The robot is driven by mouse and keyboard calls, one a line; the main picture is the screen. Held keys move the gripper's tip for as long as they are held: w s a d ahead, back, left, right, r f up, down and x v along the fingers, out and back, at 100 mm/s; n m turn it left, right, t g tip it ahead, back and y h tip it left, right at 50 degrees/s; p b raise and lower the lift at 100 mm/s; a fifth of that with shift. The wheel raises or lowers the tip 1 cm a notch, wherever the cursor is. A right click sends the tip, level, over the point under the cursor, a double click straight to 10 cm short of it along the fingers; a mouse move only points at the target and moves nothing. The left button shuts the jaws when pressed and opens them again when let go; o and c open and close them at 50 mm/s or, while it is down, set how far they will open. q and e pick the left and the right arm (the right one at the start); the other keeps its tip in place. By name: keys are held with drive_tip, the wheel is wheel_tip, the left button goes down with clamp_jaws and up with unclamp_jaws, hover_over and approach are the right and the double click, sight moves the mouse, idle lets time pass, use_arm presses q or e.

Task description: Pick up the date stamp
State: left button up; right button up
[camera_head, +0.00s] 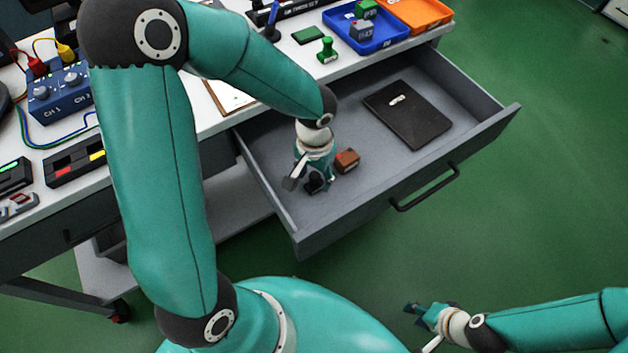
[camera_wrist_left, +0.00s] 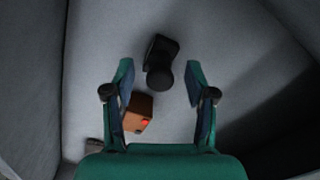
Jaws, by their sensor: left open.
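A black stamp (camera_wrist_left: 160,62) with a round knob and a squarish base stands on the drawer floor in the left wrist view; I take it as the date stamp. My left gripper (camera_wrist_left: 158,72) is open, with one finger on each side of the stamp and visible gaps to it. In the head view my left gripper (camera_head: 308,182) points down into the open drawer, and the stamp is mostly hidden by it. My right gripper (camera_head: 415,311) is low over the green floor, away from the drawer; its jaws are too small to read.
A brown block (camera_head: 347,160) with a red mark lies close beside my left gripper in the drawer (camera_head: 460,90). A black folder (camera_head: 408,114) lies further right in it. A green stamp (camera_head: 327,51) and a blue tray (camera_head: 384,42) are on the worktop.

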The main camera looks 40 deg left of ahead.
sight(315, 175)
use_arm(q)
drive_tip(key=shift+f, duration=0.15)
clamp_jaws()
idle(0.4)
wheel_tip(315, 175, up, 20)
drive_tip(key=p, duration=0.3)
idle(0.3)
